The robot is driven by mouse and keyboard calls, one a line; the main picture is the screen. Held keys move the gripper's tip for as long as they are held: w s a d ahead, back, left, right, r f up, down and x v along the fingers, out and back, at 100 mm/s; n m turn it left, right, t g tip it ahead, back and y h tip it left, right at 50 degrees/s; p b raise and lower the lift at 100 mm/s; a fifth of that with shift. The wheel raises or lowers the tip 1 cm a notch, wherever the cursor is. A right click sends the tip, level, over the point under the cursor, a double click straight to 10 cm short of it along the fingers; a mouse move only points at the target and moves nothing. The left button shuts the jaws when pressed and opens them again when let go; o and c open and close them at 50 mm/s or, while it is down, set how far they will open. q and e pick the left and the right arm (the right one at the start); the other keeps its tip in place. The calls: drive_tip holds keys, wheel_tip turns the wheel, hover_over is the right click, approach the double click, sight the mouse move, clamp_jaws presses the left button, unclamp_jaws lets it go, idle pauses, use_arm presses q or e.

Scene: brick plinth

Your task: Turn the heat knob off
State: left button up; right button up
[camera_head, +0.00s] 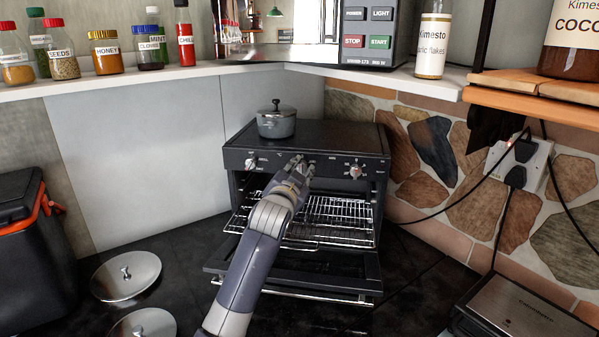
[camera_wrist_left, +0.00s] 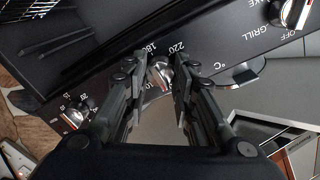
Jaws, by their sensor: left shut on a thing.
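The small black oven (camera_head: 350,140) stands in the corner with its door down. My left gripper (camera_head: 300,170) reaches the middle of its control panel and covers the middle knob in the head view. In the left wrist view my left gripper (camera_wrist_left: 162,85) is shut on the silver heat knob (camera_wrist_left: 160,73), with a finger on each side. Numbers such as 180 and 220 and a °C mark are printed around this knob. The knob's pointer is hard to read. My right gripper is not in view.
Other knobs sit on either side: a function knob (camera_wrist_left: 292,12) marked OFF and GRILL, and a numbered knob (camera_wrist_left: 75,112). A lidded pot (camera_head: 276,124) stands on the oven. The wire rack (camera_head: 340,212) and open door (camera_head: 330,268) jut out below. Metal lids (camera_head: 125,274) lie left.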

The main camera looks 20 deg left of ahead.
use_arm(q)
drive_tip(key=shift+f, duration=0.15)
drive_tip(key=o, duration=1.1)
drive_tip(key=shift+a, duration=0.1)
drive_tip(key=shift+s, duration=0.1)
drive_tip(key=s, duration=1.1)
drive_tip(key=shift+s+d+r, duration=0.3)
drive_tip(key=shift+s+d, duration=0.1)
